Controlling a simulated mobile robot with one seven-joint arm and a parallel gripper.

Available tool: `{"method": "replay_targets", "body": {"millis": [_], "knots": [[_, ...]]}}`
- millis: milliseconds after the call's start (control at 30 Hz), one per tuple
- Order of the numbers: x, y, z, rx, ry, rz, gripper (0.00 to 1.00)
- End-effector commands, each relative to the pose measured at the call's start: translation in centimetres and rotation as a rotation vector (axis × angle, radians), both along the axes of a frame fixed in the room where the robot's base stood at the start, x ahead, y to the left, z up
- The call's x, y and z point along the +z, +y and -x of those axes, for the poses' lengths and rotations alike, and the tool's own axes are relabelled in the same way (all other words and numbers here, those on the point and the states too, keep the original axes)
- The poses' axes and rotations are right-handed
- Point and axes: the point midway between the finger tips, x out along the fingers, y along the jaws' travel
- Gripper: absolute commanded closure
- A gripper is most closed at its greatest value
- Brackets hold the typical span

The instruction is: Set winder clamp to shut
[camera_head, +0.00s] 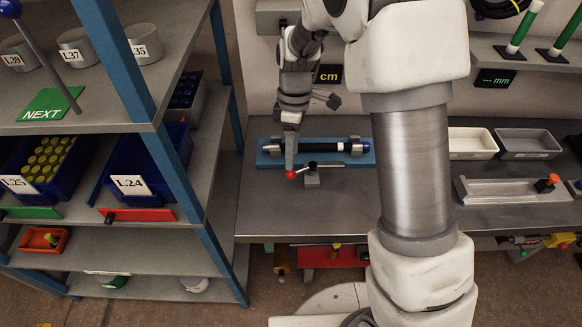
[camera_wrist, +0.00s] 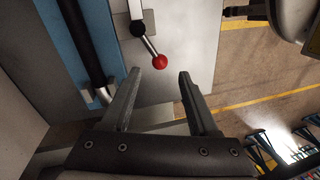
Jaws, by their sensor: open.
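The winder clamp shows as a small grey block with a dark pivot (camera_head: 312,178) and a short lever ending in a red knob (camera_head: 290,174). It stands in front of a blue base (camera_head: 268,160) that carries a black hose (camera_head: 318,145). The lever points left in the head view. My gripper (camera_head: 290,165) points down above the knob. In the wrist view the fingers of my gripper (camera_wrist: 159,76) are apart, and the red knob (camera_wrist: 159,62) shows just beyond the gap between their tips. Nothing is held. I cannot tell whether a finger touches the knob.
A grey shelf rack (camera_head: 180,175) with blue bins stands left of the bench. White and grey trays (camera_head: 472,154) and a long metal fixture (camera_head: 515,201) sit on the bench at right. Bare bench top (camera_head: 300,222) lies in front of the clamp.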

Motion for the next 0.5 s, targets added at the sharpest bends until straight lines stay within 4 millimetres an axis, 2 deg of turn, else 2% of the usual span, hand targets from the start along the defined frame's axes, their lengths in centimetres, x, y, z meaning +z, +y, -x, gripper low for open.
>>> {"method": "replay_targets", "body": {"millis": [100,200,500], "knots": [[-2.3,0.1,0.5,0.0,0.003,0.001,0.4],[-3.6,0.2,0.7,0.0,0.002,0.0,0.4],[-5.0,0.2,0.9,-0.001,-0.001,-0.001,0.4]]}}
